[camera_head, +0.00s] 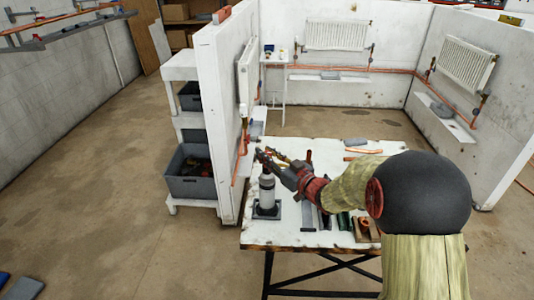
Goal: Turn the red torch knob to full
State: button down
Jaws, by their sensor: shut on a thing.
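The torch (267,192) has a pale grey cylinder and stands upright on a dark square base at the left end of the white workbench (290,232). My gripper (267,160) reaches in from the right, at the torch's head. Its fingers are shut at the red torch knob, which they and the small scale largely hide. The knob's turn position cannot be read. A brass-coloured part (282,157) shows just beside the fingers.
A white partition wall (222,125) rises close left of the torch. Tools and a green item (343,221) lie along the bench's front, with copper pipe pieces (363,151) at the back. A shelf with grey crates (190,185) stands left. Radiators (336,36) hang behind.

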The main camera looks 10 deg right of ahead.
jog(key=n+g+y+p, duration=0.4)
jog(key=y, duration=0.1)
jog(key=shift+d+r+y, duration=0.1)
jog(key=shift+r+y, duration=0.05)
jog(key=shift+y, duration=0.15)
jog(key=shift+n+g+y+p, duration=1.15)
jog(key=shift+n+g+y, duration=0.35)
jog(key=shift+n+g, duration=0.6)
jog(key=shift+g, duration=0.5)
jog(key=c, duration=1.6)
grip_release()
jog(key=shift+o, duration=0.2)
jog(key=v, duration=1.1)
jog(key=shift+d+f, duration=0.25)
jog(key=shift+d, duration=0.1)
jog(key=shift+s, duration=0.15)
